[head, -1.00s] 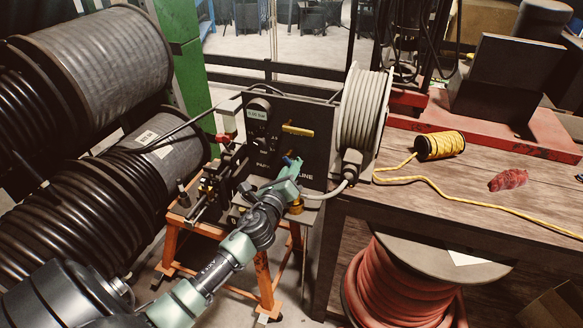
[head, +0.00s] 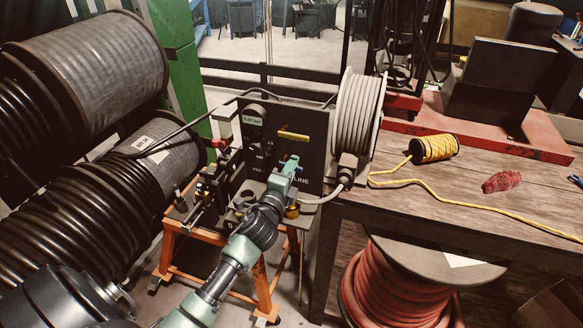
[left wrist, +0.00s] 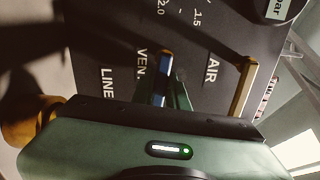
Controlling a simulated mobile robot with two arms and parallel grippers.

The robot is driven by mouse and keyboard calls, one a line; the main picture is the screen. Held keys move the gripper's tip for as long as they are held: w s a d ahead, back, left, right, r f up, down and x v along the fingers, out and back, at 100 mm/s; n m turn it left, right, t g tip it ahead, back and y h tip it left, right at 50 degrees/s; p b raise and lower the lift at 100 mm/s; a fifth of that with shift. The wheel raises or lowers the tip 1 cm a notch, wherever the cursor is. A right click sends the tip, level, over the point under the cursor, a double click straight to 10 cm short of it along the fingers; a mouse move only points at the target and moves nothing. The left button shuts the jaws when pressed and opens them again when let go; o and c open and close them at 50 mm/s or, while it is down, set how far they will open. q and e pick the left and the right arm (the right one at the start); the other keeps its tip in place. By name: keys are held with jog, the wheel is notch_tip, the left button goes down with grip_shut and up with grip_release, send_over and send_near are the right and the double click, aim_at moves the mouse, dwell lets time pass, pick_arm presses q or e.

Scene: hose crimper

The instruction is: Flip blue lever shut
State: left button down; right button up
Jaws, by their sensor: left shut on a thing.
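My left gripper (head: 290,165) is at the front of the dark crimper panel (head: 313,125), below the yellow lever (head: 293,137). In the left wrist view its fingers (left wrist: 172,88) are closed about the blue lever (left wrist: 164,72), beside the "VEN." label. The lever shows as a thin blue bar there, roughly in line with the yellow lever (left wrist: 243,88); its lower end is hidden by the fingers. In the head view the gripper largely covers the blue lever. My right gripper is not in view.
A grey hose reel (head: 357,115) stands right of the panel. A wooden bench (head: 450,205) holds a yellow cord spool (head: 435,147) and a red rag (head: 502,181). Large black hose drums (head: 90,205) crowd the left. An orange stand (head: 262,290) is under the crimper.

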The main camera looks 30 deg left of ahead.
pick_arm(q)
jog(key=shift+r+n, duration=0.1)
jog(key=shift+n, duration=0.4)
jog(key=c, duration=1.4)
grip_release()
jog(key=b+v, duration=0.1)
jog(key=v, duration=0.7)
